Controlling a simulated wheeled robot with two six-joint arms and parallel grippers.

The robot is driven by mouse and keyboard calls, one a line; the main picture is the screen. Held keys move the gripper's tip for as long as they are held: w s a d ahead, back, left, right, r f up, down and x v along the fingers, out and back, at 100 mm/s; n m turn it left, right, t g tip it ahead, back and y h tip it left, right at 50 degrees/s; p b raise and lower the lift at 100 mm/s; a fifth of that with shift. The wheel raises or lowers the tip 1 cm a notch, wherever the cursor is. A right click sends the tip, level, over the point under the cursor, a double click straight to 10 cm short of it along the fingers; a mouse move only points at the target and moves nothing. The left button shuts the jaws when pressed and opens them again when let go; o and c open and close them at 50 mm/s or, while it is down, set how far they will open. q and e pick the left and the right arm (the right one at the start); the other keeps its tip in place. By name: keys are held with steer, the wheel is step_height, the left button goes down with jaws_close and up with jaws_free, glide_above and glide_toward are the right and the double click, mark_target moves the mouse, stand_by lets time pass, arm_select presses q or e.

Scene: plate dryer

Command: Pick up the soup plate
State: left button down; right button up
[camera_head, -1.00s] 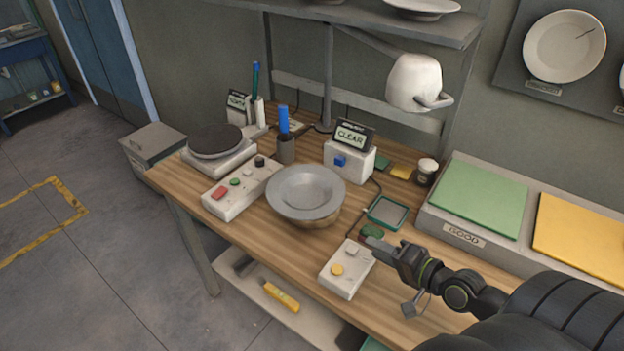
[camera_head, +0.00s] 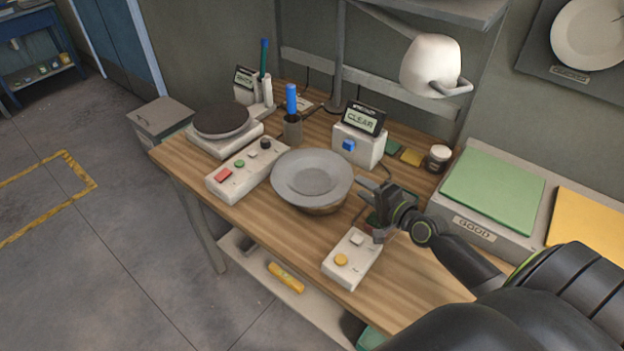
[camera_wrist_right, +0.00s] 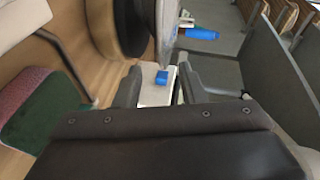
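In the right wrist view, the two fingers of the right gripper (camera_wrist_right: 158,76) are apart. The plate's edge (camera_wrist_right: 167,35) shows there ahead, roughly in line with the gap between them. I cannot tell whether a finger touches the rim. My left gripper is not in view.
A button box (camera_head: 352,259) stands below the right gripper. A white box with a CLEAR display (camera_head: 360,145) stands behind the plate, and a control panel (camera_head: 240,172) to its left. A lamp (camera_head: 430,64) hangs above.

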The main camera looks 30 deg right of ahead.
mark_target(348, 179)
steer(key=shift+a+x, duration=0.2)
steer(key=shift+x, duration=3)
steer(key=shift+s, duration=0.1)
steer(key=shift+c, duration=0.5)
jaws_close()
